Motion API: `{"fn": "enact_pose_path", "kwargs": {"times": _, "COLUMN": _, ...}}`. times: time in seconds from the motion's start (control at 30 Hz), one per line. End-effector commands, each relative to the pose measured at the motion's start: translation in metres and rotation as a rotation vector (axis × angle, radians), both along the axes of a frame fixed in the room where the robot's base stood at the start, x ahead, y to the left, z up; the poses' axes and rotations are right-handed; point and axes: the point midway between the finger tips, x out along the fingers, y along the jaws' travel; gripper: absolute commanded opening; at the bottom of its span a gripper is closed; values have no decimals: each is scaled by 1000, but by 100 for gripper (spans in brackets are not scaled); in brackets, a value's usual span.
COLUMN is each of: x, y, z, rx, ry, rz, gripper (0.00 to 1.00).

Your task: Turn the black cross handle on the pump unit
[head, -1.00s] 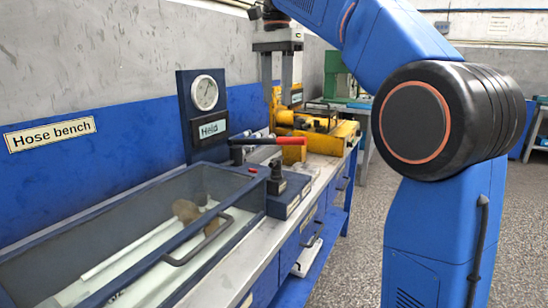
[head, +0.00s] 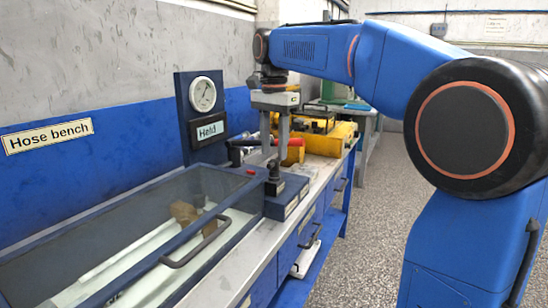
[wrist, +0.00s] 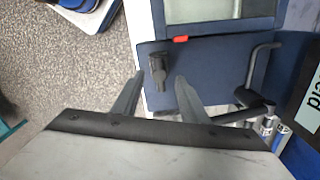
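The black cross handle (head: 274,172) stands on the dark blue pump unit (head: 292,190), beside the glass-topped tank. In the wrist view the handle (wrist: 158,70) is seen from above, on the blue unit top. My gripper (head: 276,150) points down over the pump unit. In the wrist view my gripper (wrist: 160,76) is open and empty, with the handle between the lines of its two fingertips. I cannot tell whether the fingertips are down at the handle's height. In the head view a finger partly hides the handle.
A gauge board (head: 203,112) with a "Held" sign stands behind the unit. A red-ended lever (head: 294,146) and yellow equipment (head: 330,138) lie beyond. The tank (head: 150,235) with a curved handle (head: 196,245) is nearer. A red button (wrist: 181,39) sits near the tank.

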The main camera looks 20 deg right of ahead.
Motion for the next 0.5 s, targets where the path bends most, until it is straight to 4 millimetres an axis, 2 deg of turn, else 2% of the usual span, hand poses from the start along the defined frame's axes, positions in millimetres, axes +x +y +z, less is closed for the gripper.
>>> {"fn": "enact_pose_path", "kwargs": {"times": 0.2, "x": -1, "y": 0, "z": -25, "rx": 0, "ry": 1, "rz": 0, "gripper": 40}}
{"fn": "enact_pose_path", "kwargs": {"times": 0.5, "x": 0, "y": 0, "z": -33, "rx": 0, "ry": 0, "rz": 0, "gripper": 40}}
